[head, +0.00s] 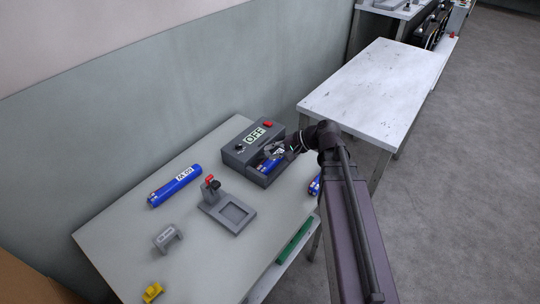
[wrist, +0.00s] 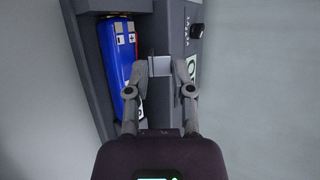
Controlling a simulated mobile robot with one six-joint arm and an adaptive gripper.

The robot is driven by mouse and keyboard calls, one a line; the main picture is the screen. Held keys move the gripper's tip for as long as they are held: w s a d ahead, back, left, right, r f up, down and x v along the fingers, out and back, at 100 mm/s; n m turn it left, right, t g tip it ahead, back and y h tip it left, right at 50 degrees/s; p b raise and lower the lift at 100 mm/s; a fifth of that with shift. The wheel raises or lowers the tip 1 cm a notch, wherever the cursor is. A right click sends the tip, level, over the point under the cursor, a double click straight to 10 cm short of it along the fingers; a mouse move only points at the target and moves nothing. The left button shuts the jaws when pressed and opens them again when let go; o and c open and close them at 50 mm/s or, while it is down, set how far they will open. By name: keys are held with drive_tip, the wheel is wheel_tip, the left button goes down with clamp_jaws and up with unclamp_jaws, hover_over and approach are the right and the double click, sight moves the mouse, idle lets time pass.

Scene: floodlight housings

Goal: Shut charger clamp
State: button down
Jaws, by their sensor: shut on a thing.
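The dark grey charger (head: 236,152) stands at the back right of the near table, its display reading OFF, with a red button on top. A blue battery (head: 270,163) lies in its open bay. In the wrist view the battery (wrist: 119,60) lies in the bay at left, its terminal end towards the top. My gripper (wrist: 161,70) is shut on a grey clamp piece (wrist: 160,66) beside the battery. In the head view my gripper (head: 284,150) is at the bay's right end, and the clamp is too small to make out.
Another blue battery (head: 174,186) lies left on the near table (head: 130,215). A grey fixture (head: 240,222) with a red knob, a grey bracket (head: 167,238) and a yellow part (head: 152,292) stand nearer. A blue item (head: 314,186) shows beside my arm. The white table (head: 375,85) is clear.

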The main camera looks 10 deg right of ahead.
drive_tip(key=shift+s+d+f+n+t+y+b, duration=0.25)
drive_tip(key=shift+f+t+y+b, duration=0.25)
drive_tip(key=shift+b, duration=0.9)
drive_tip(key=shift+s+d+f+n+t+y+b, duration=0.25)
drive_tip(key=shift+f+y+b, duration=0.35)
drive_tip(key=shift+b, duration=0.8)
drive_tip(key=shift+s+f+t+y+b, duration=0.1)
drive_tip(key=shift+t+y+b, duration=0.25)
drive_tip(key=shift+b, duration=0.4)
drive_tip(key=shift+d, duration=0.1)
